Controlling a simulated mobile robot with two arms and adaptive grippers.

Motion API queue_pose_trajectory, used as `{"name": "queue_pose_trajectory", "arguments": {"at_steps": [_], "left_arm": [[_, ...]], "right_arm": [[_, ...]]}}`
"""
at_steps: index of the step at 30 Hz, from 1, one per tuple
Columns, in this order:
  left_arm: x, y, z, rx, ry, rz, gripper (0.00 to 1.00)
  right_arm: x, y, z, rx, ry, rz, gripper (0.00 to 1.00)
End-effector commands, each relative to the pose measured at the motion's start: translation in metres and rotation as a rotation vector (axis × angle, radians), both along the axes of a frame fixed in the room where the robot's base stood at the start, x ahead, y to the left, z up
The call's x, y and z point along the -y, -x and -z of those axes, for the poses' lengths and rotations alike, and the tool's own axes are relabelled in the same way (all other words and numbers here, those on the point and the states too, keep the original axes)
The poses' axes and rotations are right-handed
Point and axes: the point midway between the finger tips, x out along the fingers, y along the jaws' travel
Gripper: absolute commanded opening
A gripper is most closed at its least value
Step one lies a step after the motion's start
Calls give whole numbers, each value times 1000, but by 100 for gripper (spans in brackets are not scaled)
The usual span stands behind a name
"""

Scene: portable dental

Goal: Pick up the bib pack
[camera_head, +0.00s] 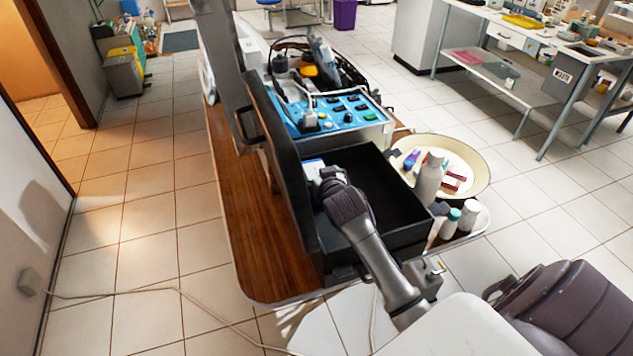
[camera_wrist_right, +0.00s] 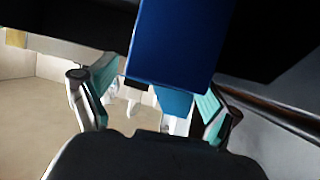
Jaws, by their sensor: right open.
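A small white-and-blue pack (camera_head: 312,168), which looks like the bib pack, is at the left side of the open black case (camera_head: 395,193), close to its raised lid. My right gripper (camera_head: 325,175) is right at it and partly hides it. In the right wrist view a plain blue block (camera_wrist_right: 178,45), likely the same pack, fills the top middle. It reaches down toward the space between the teal-padded fingers of my open right gripper (camera_wrist_right: 152,103). I cannot tell whether the fingers touch it. My left gripper is not in view.
The case stands on a wooden-topped table (camera_head: 255,235). A blue control unit (camera_head: 345,112) is behind it. A round cream tray (camera_head: 470,155) with small items, a grey bottle (camera_head: 430,180) and a white bottle (camera_head: 469,215) are to the right. The case floor looks mostly bare.

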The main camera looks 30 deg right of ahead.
Motion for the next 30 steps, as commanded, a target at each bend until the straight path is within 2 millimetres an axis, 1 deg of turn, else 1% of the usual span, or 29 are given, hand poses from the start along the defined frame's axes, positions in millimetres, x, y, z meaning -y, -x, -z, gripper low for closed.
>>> {"name": "queue_pose_trajectory", "arguments": {"at_steps": [1,4,12,14,15,24,30], "left_arm": [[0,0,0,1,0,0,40],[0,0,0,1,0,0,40],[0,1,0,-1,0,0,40],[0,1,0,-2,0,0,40],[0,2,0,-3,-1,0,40],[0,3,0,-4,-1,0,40],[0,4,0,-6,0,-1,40]], "right_arm": [[2,-6,2,0,0,1,90],[4,-13,5,1,1,1,90],[5,-15,6,0,1,1,90],[5,-15,6,0,1,1,80],[5,-15,6,0,1,1,73],[5,-14,6,0,1,0,23],[5,-15,5,2,1,0,23]]}}
